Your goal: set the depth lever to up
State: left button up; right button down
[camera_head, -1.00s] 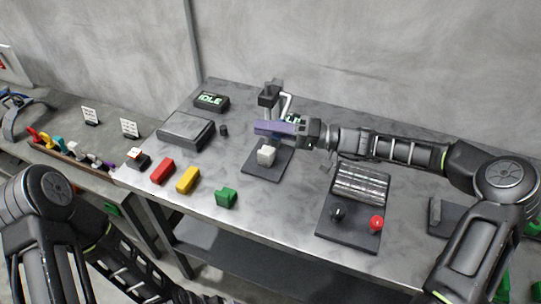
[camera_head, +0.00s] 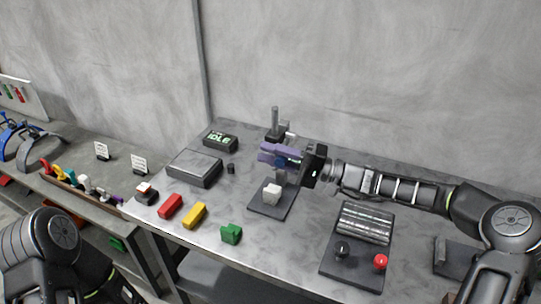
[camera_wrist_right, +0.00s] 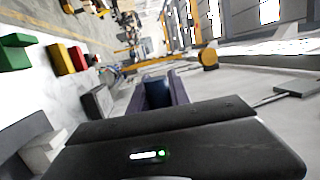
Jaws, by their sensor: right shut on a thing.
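A small machine (camera_head: 275,122) with a dark upright post and a grey head stands toward the back of the bench. My right gripper (camera_head: 280,157), with purple fingers, is at the front of this machine and hides part of it. In the right wrist view the purple fingers (camera_wrist_right: 158,92) are closed around a dark blue piece (camera_wrist_right: 157,90), which I take for the depth lever's handle. The lever's position cannot be read behind the fingers. A white block (camera_head: 272,191) is on the machine's dark base plate (camera_head: 268,209). My left gripper is out of view.
An IDLE display (camera_head: 220,139) and a grey box (camera_head: 195,166) stand left of the machine. Red (camera_head: 170,205), yellow (camera_head: 194,214) and green (camera_head: 231,233) blocks lie in front. A panel (camera_head: 352,264) with a red knob (camera_head: 380,261) is at right.

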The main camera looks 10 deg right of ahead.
jog(key=shift+r, duration=0.15)
jog(key=c, duration=1.2)
grip_release()
jog(key=b+v, duration=0.2)
jog(key=v, duration=0.5)
jog(key=shift+d+f, duration=0.2)
jog(key=shift+d, duration=0.15)
jog(key=shift+s, duration=0.15)
